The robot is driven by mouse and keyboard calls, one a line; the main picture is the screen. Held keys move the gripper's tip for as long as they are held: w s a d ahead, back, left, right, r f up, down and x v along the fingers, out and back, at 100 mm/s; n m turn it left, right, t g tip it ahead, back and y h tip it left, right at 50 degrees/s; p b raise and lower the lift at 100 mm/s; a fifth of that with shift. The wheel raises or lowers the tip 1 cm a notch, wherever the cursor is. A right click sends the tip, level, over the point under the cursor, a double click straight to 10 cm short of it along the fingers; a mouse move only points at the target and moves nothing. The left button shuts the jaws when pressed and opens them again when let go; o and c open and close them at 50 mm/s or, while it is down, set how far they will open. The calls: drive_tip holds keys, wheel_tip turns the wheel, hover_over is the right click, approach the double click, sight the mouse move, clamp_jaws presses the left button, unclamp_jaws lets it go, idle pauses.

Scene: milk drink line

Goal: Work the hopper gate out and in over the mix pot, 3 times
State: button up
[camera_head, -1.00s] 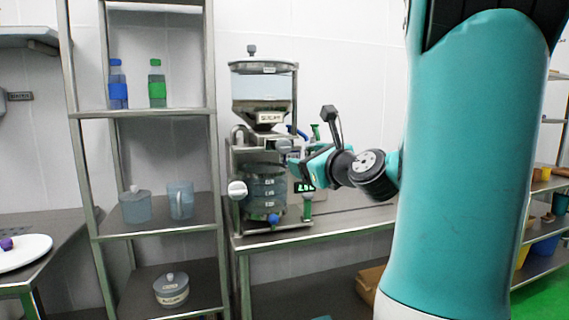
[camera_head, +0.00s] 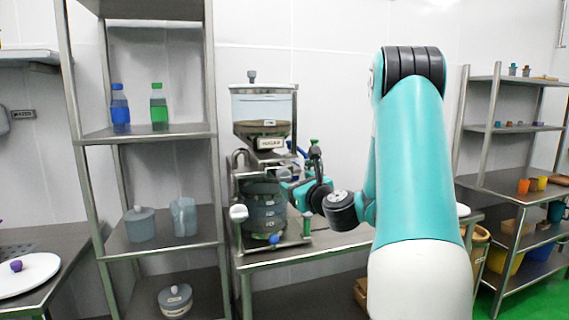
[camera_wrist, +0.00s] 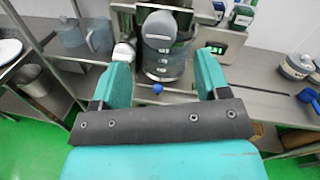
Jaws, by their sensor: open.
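The hopper (camera_head: 262,105), a clear box with a labelled lower part, stands on a metal frame above the mix pot (camera_head: 264,212). The pot is a see-through banded vessel. My gripper (camera_head: 287,184) is at the right front of the frame, just below the hopper's outlet. In the wrist view its two teal fingers (camera_wrist: 163,72) are apart with nothing between their tips. A rounded grey knob (camera_wrist: 159,30), which looks like the gate's handle, shows ahead between them, and the pot (camera_wrist: 163,66) lies below it. In the head view my gripper largely hides the gate.
A white knob (camera_head: 238,212) sticks out at the frame's left, and a blue tap (camera_head: 274,239) sits low on the pot. A metal shelf (camera_head: 150,133) with bottles and jugs stands left. A green-lit display (camera_wrist: 217,49) is right of the knob.

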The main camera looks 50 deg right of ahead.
sight(286, 175)
drive_tip(key=p+x, duration=0.1)
drive_tip(key=x, duration=0.1)
drive_tip(key=p+x, duration=0.3)
drive_tip(key=x, duration=0.1)
drive_tip(key=shift+w+d+r, duration=0.15)
drive_tip(key=shift+w+r, duration=0.05)
drive_tip(key=shift+r, duration=0.1)
drive_tip(key=shift+w+d+f+p, duration=0.15)
drive_tip(key=shift+w+p, duration=0.2)
drive_tip(key=shift+w, duration=0.05)
drive_tip(key=shift+w+d+f+p, duration=0.15)
drive_tip(key=shift+w+d+p, duration=0.05)
drive_tip(key=shift+w+p, duration=0.2)
